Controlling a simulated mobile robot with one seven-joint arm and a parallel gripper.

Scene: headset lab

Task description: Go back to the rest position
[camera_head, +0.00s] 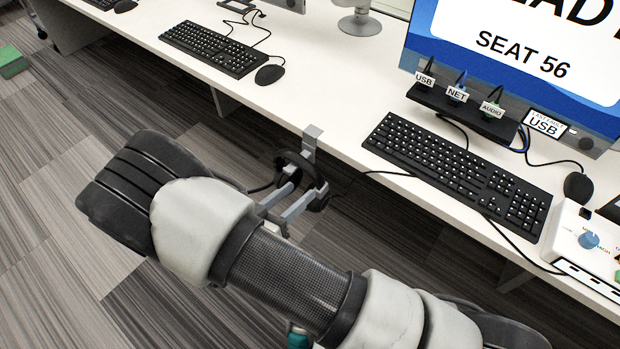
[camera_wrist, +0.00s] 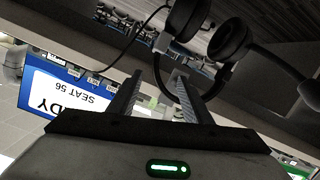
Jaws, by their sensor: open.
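My gripper (camera_head: 309,181) is open at the front edge of the desk, its two grey fingers apart. A black headset (camera_head: 305,168) hangs from a grey hook (camera_head: 311,138) on that edge, partly hidden behind the fingers. In the wrist view my open gripper (camera_wrist: 158,76) has nothing held between its fingers. There the headset's ear cup (camera_wrist: 228,38) and band lie just beyond the fingertips. The right fingertip overlaps the band in the picture; I cannot tell whether they touch.
The white desk (camera_head: 320,95) carries a keyboard (camera_head: 455,165), a black mouse (camera_head: 578,186), a monitor labelled SEAT 56 (camera_head: 530,55) and a port strip (camera_head: 462,112). A white box with a blue knob (camera_head: 589,240) stands at right. Another keyboard (camera_head: 212,48) is further left. Open floor (camera_head: 60,260) lies at left.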

